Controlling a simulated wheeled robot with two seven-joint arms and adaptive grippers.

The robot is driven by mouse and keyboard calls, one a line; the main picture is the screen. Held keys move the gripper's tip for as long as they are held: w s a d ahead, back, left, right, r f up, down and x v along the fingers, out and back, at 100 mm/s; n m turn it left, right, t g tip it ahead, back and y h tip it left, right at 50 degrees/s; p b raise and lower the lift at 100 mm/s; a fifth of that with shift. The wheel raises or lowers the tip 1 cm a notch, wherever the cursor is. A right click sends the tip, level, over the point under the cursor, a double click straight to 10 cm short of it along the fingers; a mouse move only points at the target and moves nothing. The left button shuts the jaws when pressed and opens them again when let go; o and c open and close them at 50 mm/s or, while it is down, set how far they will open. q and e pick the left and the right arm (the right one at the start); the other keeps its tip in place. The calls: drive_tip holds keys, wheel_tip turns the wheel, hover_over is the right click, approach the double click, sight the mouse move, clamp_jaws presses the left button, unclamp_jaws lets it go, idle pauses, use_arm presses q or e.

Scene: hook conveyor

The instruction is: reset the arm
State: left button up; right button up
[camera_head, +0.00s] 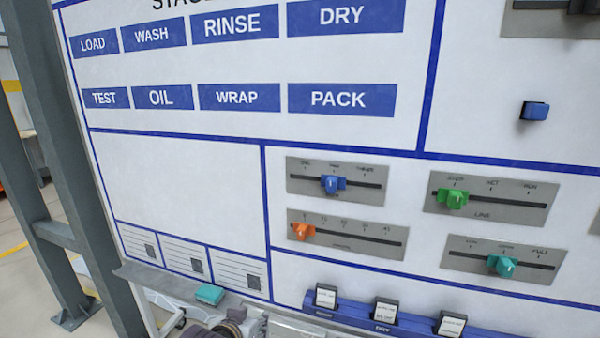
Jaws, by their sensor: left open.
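My left gripper (232,322) shows only in part at the bottom edge of the head view, just below the board's ledge. It is open, and I see nothing held in it. Most of it and its arm are cut off by the frame. My right gripper is not in view.
A large white board (180,185) with blue lines and stage labels stands ahead. It carries several sliders, including a blue one (331,184), an orange one (301,231), a green one (452,198) and a teal one (500,265). A teal block (210,294) lies on the ledge. A grey post (70,160) stands left.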

use_arm(q)
drive_tip(key=s+a+f+g+y, duration=0.1)
drive_tip(key=s+a+f+g, duration=0.2)
drive_tip(key=s+a+f, duration=0.45)
drive_tip(key=s+a+f+g, duration=0.3)
drive_tip(key=s+a+f, duration=0.1)
drive_tip(key=s+f, duration=0.55)
wheel_tip(320, 180, down, 33)
drive_tip(key=s+g, duration=0.1)
drive_tip(key=s, duration=0.1)
drive_tip(key=s+a+f, duration=0.1)
drive_tip(key=s+f, duration=0.9)
drive_tip(key=s, duration=0.1)
drive_tip(key=s+a+f+g, duration=0.1)
drive_tip(key=s+a+f, duration=0.1)
drive_tip(key=s+f, duration=0.7)
drive_tip(key=shift+s+a+f+m+g+y, duration=0.3)
drive_tip(key=shift+s+f, duration=0.05)
drive_tip(key=shift+s, duration=0.7)
